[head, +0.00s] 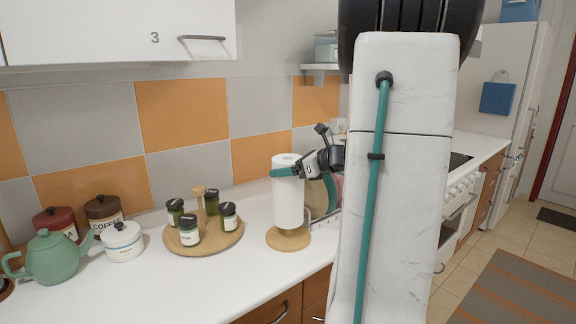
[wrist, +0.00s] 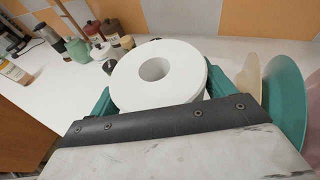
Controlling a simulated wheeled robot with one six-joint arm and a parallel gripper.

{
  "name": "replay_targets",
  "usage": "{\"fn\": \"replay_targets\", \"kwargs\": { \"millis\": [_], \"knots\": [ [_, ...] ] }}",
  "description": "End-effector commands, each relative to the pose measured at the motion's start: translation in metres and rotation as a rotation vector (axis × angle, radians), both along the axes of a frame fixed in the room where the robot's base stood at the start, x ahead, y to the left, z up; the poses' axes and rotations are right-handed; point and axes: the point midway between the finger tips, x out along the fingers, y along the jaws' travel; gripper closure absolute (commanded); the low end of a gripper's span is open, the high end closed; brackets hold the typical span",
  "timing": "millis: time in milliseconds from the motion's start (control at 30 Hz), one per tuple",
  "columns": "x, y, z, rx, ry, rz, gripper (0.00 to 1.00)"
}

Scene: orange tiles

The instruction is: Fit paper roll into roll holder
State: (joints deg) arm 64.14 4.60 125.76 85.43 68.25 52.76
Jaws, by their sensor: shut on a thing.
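The white paper roll (head: 288,206) stands upright above the round wooden base of the roll holder (head: 288,241) on the counter. Its lower end is at or very close to the base; I cannot tell whether they touch. My gripper (head: 284,172) reaches in from the right and is shut around the upper part of the roll. In the wrist view the roll (wrist: 188,86) sits between my teal fingers (wrist: 160,90), with its open core facing the camera. No post shows above the roll, and the holder is hidden in the wrist view.
A round wooden tray (head: 216,241) with several green jars stands left of the holder. A white canister (head: 122,243) and a green teapot (head: 55,258) are farther left. Coloured plates (wrist: 284,90) stand close on the right. The counter in front is clear.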

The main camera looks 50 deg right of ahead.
Motion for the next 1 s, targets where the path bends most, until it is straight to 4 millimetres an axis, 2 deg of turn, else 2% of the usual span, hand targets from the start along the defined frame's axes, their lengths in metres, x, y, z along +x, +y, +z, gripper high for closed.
{"fn": "replay_targets", "kwargs": {
  "millis": [1000],
  "knots": [
    [0.000,0.000,-0.026,0.001,0.000,0.000,0.58]
  ]
}}
